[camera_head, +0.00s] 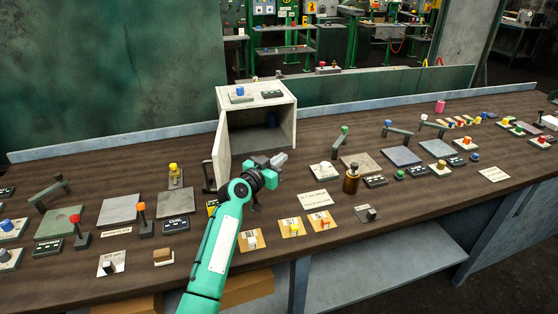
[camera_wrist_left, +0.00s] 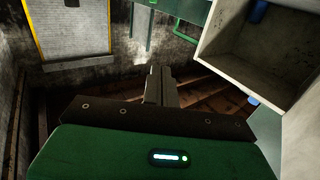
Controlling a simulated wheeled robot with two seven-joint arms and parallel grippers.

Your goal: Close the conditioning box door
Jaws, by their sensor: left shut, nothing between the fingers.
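The conditioning box (camera_head: 289,122) is a pale grey box standing on the brown bench in the head view, its front open. Its door (camera_head: 222,148) stands open at the left side of the opening, swung toward the front. A blue item (camera_head: 271,121) is inside. In the left wrist view the open box (camera_wrist_left: 245,60) is at the upper right. My left gripper (camera_head: 280,159) is shut and empty, in front of the opening and to the right of the door; it also shows in the left wrist view (camera_wrist_left: 160,75). My right gripper is not in view.
The bench (camera_head: 330,245) carries many small fixtures. A brown bottle (camera_head: 352,180) stands to the right of my left gripper. Flat grey plates (camera_head: 119,210) and small levers stand to the left. Two small items, one blue-topped (camera_head: 239,92), sit on the box.

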